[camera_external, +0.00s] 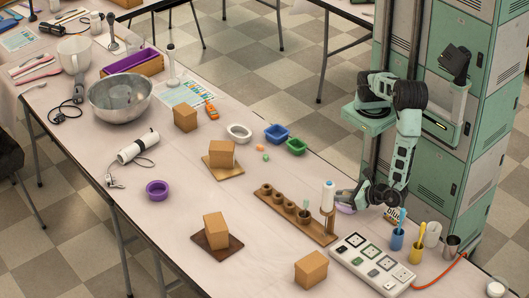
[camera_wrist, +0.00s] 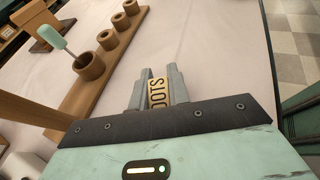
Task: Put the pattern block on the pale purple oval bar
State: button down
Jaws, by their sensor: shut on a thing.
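The block sits between the two grey fingers. The wrist view does not show the bar.

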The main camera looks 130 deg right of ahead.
jog(key=c, duration=1.3)
grip_release()
jog(key=shift+f, duration=0.1)
jog(key=shift+c, duration=0.2)
jog(key=shift+r, duration=0.2)
jog(key=v, duration=1.1)
jog(key=shift+s+a+b, duration=0.15)
jog(key=shift+a+b, duration=0.15)
jog(key=s+d+r+m+g+y, duration=0.5)
jog(key=s+d+r+m+y, duration=0.4)
jog(key=m, duration=0.6)
jog(key=shift+s+r+y, duration=1.15)
jog(key=shift+s+y, duration=0.6)
jog(key=shift+y, duration=0.25)
